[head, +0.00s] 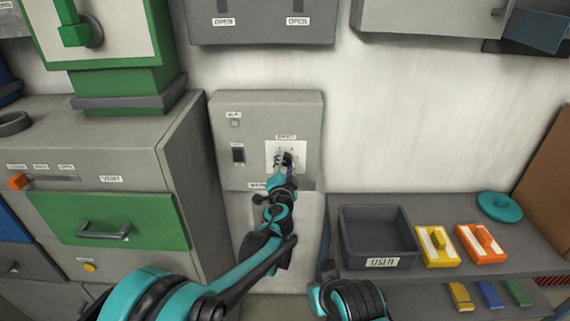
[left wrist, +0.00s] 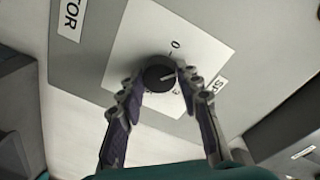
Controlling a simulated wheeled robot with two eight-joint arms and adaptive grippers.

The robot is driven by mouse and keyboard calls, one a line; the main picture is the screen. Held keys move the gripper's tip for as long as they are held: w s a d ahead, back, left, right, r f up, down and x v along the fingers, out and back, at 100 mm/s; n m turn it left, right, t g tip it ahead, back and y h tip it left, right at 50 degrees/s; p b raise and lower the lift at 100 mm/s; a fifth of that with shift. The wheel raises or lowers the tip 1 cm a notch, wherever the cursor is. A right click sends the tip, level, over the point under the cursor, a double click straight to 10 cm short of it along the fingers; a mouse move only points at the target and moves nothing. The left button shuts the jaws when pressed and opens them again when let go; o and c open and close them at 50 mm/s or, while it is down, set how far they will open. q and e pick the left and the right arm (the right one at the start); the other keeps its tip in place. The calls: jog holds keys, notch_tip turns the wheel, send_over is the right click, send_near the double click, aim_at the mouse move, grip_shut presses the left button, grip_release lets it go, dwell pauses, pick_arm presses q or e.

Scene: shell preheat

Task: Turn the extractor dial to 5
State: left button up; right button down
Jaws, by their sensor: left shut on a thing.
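The extractor dial (left wrist: 158,76) is a dark round knob on a white plate (head: 272,149) on a grey wall box (head: 265,102). In the left wrist view, a pale pointer line on the dial points right, between the "0" mark and a partly hidden digit below; its exact setting cannot be told. My left gripper (head: 285,161) is at the plate and covers much of the dial in the head view. In the left wrist view its two fingers (left wrist: 160,81) are shut on the dial from both sides. My right gripper's fingers are not in view.
The box also has a black switch (head: 238,155) and a round indicator (head: 235,123). A grey cabinet with a green drawer (head: 110,220) stands left. At right, a shelf holds a dark "USED" bin (head: 378,215), a yellow block (head: 436,246) and an orange block (head: 481,243).

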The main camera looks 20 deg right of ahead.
pick_arm(q)
jog(key=m, duration=0.7)
jog(key=shift+y+p, duration=0.35)
jog(key=shift+y, duration=0.05)
jog(key=m, duration=0.3)
jog(key=shift+d, duration=0.1)
jog(key=m, duration=0.4)
jog(key=shift+m+y, duration=0.3)
jog(key=shift+y, duration=0.1)
jog(key=m, duration=0.6)
jog(key=shift+d+t, duration=0.1)
jog(key=shift+t, duration=0.2)
jog(key=m, duration=0.6)
jog(key=shift+s+b, duration=0.1)
jog(key=shift+b, duration=0.2)
jog(key=o, duration=1.2)
jog(key=shift+c, duration=0.2)
